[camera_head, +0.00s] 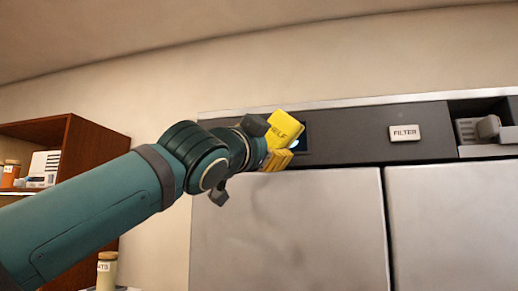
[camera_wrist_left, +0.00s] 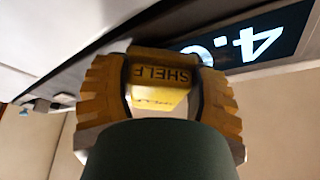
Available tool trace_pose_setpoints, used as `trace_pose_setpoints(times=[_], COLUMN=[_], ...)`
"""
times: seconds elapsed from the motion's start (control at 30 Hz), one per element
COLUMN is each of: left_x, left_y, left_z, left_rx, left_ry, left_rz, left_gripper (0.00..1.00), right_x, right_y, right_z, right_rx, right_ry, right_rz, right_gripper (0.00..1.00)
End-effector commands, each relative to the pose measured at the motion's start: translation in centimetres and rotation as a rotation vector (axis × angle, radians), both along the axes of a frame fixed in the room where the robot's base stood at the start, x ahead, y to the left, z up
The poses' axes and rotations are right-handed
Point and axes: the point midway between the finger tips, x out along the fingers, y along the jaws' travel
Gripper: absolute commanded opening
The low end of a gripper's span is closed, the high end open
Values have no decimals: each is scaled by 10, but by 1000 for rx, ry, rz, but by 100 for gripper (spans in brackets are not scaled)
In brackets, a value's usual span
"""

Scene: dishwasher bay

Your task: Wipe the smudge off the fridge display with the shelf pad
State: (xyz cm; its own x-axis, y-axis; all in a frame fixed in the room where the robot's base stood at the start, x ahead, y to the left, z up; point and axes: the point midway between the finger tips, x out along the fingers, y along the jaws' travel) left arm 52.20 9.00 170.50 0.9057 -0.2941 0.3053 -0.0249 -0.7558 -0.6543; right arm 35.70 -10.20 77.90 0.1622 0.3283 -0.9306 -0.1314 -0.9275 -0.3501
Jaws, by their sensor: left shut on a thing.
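My left gripper (camera_head: 274,146) reaches in from the left and is shut on the yellow shelf pad (camera_head: 286,127), at the left end of the fridge's dark top panel. In the left wrist view the pad (camera_wrist_left: 160,74), lettered SHELF, sits between the two yellow fingers. The fridge display (camera_head: 301,144) is mostly hidden behind the pad in the head view. In the left wrist view the display (camera_wrist_left: 262,46) shows large pale digits upside down beside the pad. I cannot tell whether the pad touches the display. No smudge can be made out. My right gripper is not in view.
The dark panel (camera_head: 357,140) carries a FILTER label (camera_head: 405,133) and, at far right, a recess with a grey part (camera_head: 487,128). Steel doors (camera_head: 290,225) stand below. At left are a brown shelf unit (camera_head: 75,140) with jars and a pale jar (camera_head: 107,268).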

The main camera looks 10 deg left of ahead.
Motion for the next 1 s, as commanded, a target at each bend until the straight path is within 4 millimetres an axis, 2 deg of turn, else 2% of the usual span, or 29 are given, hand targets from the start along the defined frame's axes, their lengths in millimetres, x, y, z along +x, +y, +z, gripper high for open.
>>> trace_pose_setpoints(times=[0.4,0.53,0.77,1.0], left_x=[0,1,0,1], left_y=[-32,-35,-31,-11], left_z=[-1,-1,0,0], left_rx=[1,1,2,1], left_ry=[1,2,2,2], left_rz=[-3,-1,3,5], left_gripper=[28,28,28,28], right_x=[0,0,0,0], right_y=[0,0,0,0], right_z=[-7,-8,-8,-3], right_rx=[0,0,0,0], right_ry=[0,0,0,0], right_rz=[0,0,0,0], right_gripper=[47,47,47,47])
